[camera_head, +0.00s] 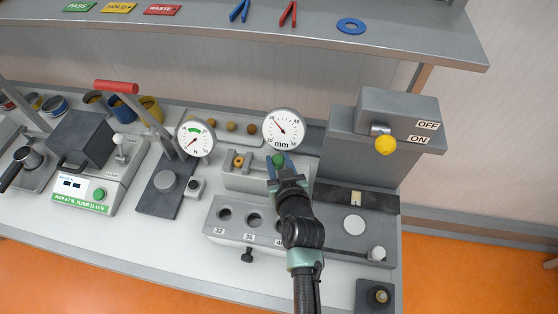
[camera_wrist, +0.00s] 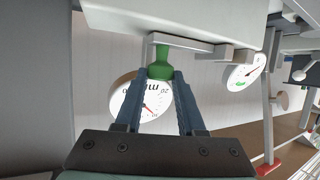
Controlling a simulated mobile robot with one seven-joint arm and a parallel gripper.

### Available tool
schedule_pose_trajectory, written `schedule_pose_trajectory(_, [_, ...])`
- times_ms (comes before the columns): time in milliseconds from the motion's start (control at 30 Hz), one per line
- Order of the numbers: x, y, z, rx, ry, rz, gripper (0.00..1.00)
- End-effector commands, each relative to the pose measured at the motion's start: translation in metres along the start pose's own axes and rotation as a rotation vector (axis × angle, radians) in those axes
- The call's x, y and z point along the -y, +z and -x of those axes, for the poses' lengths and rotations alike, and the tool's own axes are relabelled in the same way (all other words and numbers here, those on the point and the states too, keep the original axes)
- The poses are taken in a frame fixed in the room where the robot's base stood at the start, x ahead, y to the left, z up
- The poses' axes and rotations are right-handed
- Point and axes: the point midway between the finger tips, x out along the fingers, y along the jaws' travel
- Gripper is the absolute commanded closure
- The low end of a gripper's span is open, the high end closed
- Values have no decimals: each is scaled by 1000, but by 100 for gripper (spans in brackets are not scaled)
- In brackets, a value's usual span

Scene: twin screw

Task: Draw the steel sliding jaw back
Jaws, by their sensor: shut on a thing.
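My gripper (camera_head: 280,163) is shut on a green knob (camera_wrist: 160,66) at the right end of a grey measuring fixture (camera_head: 250,184). In the wrist view my fingers (camera_wrist: 161,88) stand on both sides of the knob, which joins a grey steel part (camera_wrist: 185,43), seemingly the sliding jaw. In the head view the green knob (camera_head: 278,159) shows just beyond my fingertips. A small brass-coloured piece (camera_head: 239,161) sits in the fixture, left of my gripper. My gripper and arm hide part of the fixture's right side. How far the jaw stands from the brass piece is unclear.
An mm dial (camera_head: 283,128) stands right behind the knob, and another dial (camera_head: 196,138) stands further left. A holed block (camera_head: 238,218) lies in front of the fixture. A tall grey machine (camera_head: 360,140) with a yellow knob rises close on the right.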

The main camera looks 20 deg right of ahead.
Motion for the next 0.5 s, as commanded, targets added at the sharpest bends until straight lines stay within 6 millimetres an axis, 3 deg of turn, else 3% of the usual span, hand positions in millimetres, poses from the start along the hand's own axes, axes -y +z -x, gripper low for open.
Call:
schedule_pose_trajectory(67, [0, 0, 0, 0, 0, 0, 100])
schedule_pose_trajectory(500, [0, 0, 0, 0, 0, 0, 100])
